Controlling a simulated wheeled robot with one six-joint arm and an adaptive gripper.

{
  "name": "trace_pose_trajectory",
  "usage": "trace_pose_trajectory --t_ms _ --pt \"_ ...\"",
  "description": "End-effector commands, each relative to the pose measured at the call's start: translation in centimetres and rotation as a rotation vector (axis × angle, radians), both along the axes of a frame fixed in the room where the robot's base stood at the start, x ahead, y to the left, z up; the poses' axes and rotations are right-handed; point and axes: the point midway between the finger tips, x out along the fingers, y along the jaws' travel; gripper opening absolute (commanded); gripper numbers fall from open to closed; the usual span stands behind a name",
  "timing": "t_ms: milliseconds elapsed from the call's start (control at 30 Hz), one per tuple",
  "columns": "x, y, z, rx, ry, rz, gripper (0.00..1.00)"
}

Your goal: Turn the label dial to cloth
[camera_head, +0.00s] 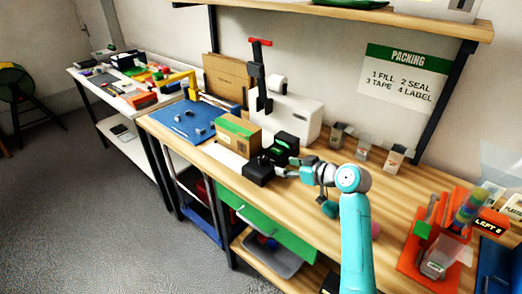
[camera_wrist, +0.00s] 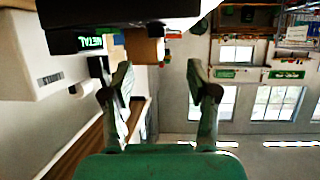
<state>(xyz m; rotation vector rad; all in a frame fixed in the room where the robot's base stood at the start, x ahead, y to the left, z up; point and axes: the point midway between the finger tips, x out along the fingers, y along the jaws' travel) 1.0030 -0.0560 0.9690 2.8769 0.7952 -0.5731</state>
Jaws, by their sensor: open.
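A low black box (camera_head: 257,174) stands at the bench's front edge, with a small dark knob-like part (camera_head: 263,160) on top. Behind it is a black unit (camera_head: 284,143) with a green-lit display. In the wrist view, which is upside down, the display's green text (camera_wrist: 90,42) appears to read METAL. My gripper (camera_head: 284,173) is just right of the low black box. In the wrist view my gripper (camera_wrist: 158,72) has its fingers spread with nothing between them. A dark body (camera_wrist: 120,12) fills the top there. The dial's markings cannot be made out.
A cardboard carton (camera_head: 238,133) stands left of the black unit, and a white machine (camera_head: 292,112) with a black lever behind. Small bins (camera_head: 363,149) line the wall. An orange stand (camera_head: 434,245) is at right. Bare wood (camera_head: 400,192) lies between.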

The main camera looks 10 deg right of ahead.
Motion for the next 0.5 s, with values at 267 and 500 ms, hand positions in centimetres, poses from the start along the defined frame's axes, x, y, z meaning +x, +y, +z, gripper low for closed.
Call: trace_pose_trajectory --t_ms 267,500 --pt "0.6 0.3 -0.1 -0.001 0.000 0.004 0.59" --pt "3.5 2.1 -1.6 -0.001 0.002 0.004 0.59"
